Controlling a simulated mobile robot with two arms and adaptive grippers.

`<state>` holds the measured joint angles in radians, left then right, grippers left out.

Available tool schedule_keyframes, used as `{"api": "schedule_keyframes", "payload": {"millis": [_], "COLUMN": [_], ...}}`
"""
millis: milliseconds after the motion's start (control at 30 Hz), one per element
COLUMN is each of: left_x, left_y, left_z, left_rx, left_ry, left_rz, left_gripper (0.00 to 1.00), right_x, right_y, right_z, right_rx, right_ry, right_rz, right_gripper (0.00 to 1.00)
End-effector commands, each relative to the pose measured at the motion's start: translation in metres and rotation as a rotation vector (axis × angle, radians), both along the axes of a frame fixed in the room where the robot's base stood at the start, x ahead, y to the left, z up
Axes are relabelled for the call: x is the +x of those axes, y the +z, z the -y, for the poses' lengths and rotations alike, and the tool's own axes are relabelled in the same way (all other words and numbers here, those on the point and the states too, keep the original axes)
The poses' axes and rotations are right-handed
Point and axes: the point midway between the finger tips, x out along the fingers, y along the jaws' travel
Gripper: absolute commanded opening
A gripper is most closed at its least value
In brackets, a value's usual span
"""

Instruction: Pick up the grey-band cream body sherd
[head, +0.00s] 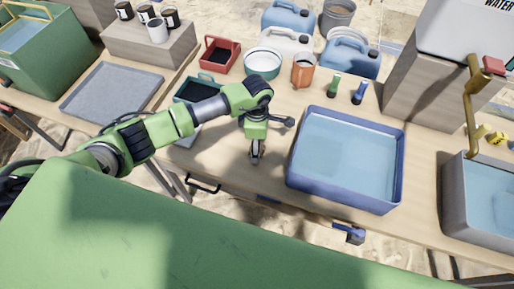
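I cannot make out the grey-band cream body sherd in the head view; it may be hidden or too small to tell. My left gripper (256,158) points down over the wooden table (232,178), left of the blue basin. Its fingers look close together, but the view is too small to tell whether they are shut or hold something. My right gripper is not in view.
A large blue basin of water (345,155) stands right of my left gripper. A dark-lined green tray (197,88) lies partly behind my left arm. A red tray (219,54), white bowl (262,64) and orange jug (303,70) stand farther back.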

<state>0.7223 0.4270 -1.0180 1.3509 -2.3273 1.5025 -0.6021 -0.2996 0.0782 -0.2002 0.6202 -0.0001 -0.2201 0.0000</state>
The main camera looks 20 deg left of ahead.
Motion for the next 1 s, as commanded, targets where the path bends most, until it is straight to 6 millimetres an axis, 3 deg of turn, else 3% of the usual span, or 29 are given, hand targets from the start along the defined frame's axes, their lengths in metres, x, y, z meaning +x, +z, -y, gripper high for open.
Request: {"api": "schedule_keyframes", "payload": {"millis": [233,400,767,1000], "left_x": [0.000,0.000,0.000,0.002], "left_y": [-0.003,-0.003,-0.001,0.020], "left_z": [0.000,0.000,0.000,0.000], "left_rx": [0.000,0.000,-0.001,-0.001], "left_ry": [0.000,0.000,0.000,0.000], "left_rz": [0.000,0.000,0.001,0.003], "left_gripper": [0.60,0.20,0.20,0.20], "right_x": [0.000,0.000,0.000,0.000], "right_y": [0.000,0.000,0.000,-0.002], "right_z": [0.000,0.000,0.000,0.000], "right_rx": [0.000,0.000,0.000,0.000], "right_ry": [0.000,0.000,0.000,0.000], "right_rz": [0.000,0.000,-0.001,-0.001], "right_gripper": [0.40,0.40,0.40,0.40]}}
